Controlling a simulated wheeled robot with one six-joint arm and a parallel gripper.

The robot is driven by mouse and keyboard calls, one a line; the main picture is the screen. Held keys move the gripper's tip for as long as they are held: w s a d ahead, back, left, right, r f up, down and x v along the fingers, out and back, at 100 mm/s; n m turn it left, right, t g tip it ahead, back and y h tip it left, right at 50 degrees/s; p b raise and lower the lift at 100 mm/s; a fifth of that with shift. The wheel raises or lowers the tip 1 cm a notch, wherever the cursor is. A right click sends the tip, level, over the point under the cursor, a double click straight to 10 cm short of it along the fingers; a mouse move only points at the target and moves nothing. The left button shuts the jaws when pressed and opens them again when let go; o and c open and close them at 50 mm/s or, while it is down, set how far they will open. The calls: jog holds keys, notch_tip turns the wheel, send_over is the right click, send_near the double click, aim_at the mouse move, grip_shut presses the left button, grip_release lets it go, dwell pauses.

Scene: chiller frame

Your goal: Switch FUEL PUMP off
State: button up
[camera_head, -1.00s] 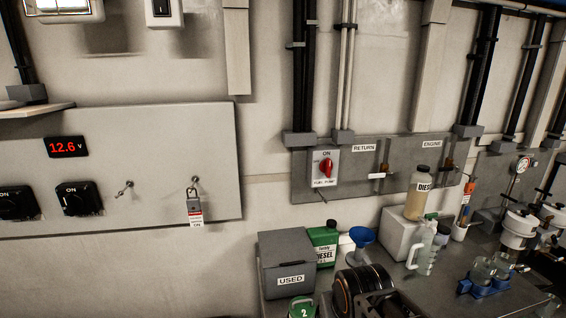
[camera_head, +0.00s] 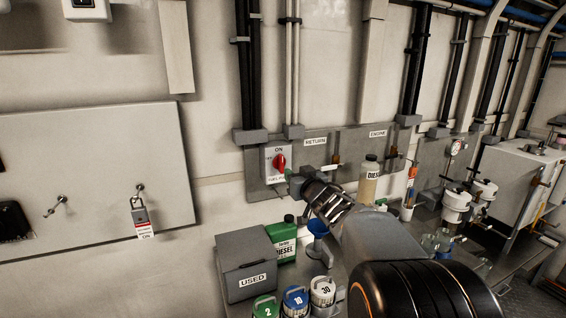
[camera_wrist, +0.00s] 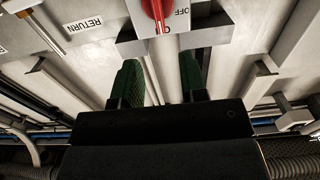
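The FUEL PUMP switch is a red rotary knob (camera_head: 280,162) on a light plate on the grey wall panel, under an ON label. The knob's grip stands about upright, toward ON. The red knob also shows at the top of the wrist view (camera_wrist: 155,9), with the OFF label (camera_wrist: 182,14) beside it. My gripper (camera_head: 293,181) is just right of and below the knob in the head view and partly covers the plate's lower edge. In the wrist view its two green-padded fingers (camera_wrist: 159,80) are apart, with nothing between them; the knob lies beyond their tips.
RETURN (camera_head: 315,141) and ENGINE (camera_head: 378,133) labels with valves sit on the same panel (camera_head: 350,137). Below stand a USED box (camera_head: 243,262), a green diesel can (camera_head: 282,243), a blue funnel (camera_head: 317,228) and a diesel bottle (camera_head: 369,180).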

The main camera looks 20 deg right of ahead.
aim_at(283, 162)
jog(key=w+p, duration=0.1)
jog(key=w, duration=1)
jog(key=shift+p, duration=0.35)
jog(key=shift+s, duration=0.1)
grip_shut()
